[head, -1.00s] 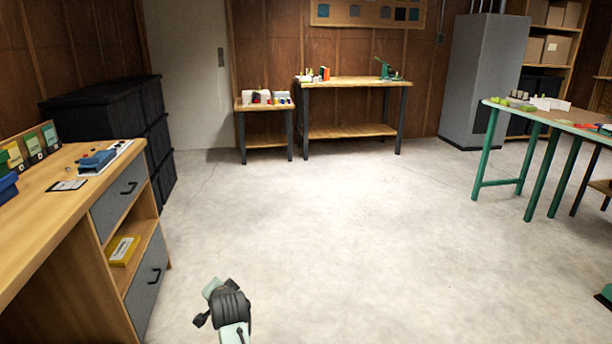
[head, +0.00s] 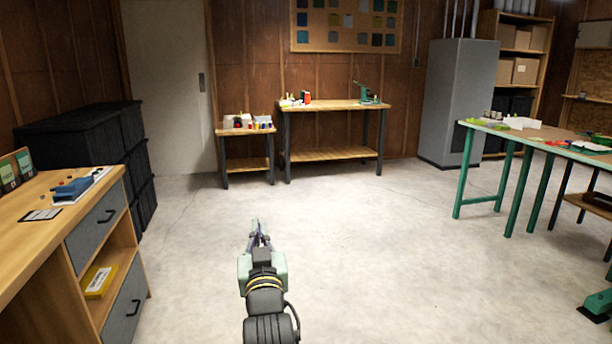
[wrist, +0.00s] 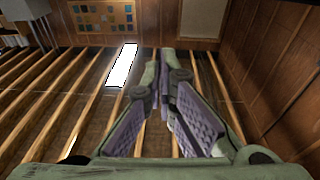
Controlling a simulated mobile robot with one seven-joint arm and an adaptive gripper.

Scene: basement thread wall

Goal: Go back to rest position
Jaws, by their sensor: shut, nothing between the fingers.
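My gripper (head: 259,228) shows at the lower middle of the head view, at the end of my arm, above the bare floor. It points away from me toward the back wall and touches nothing there. In the wrist view my gripper (wrist: 165,62) has its purple-padded fingers together at the tips, with nothing held between them. The wrist camera looks up at the beamed ceiling and the wood-panelled wall.
A wooden desk with drawers (head: 100,222) stands at the left, before stacked black crates (head: 70,135). Two workbenches (head: 335,106) stand at the back. A green-legged table (head: 540,135) is at the right. The concrete floor (head: 390,250) between is clear.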

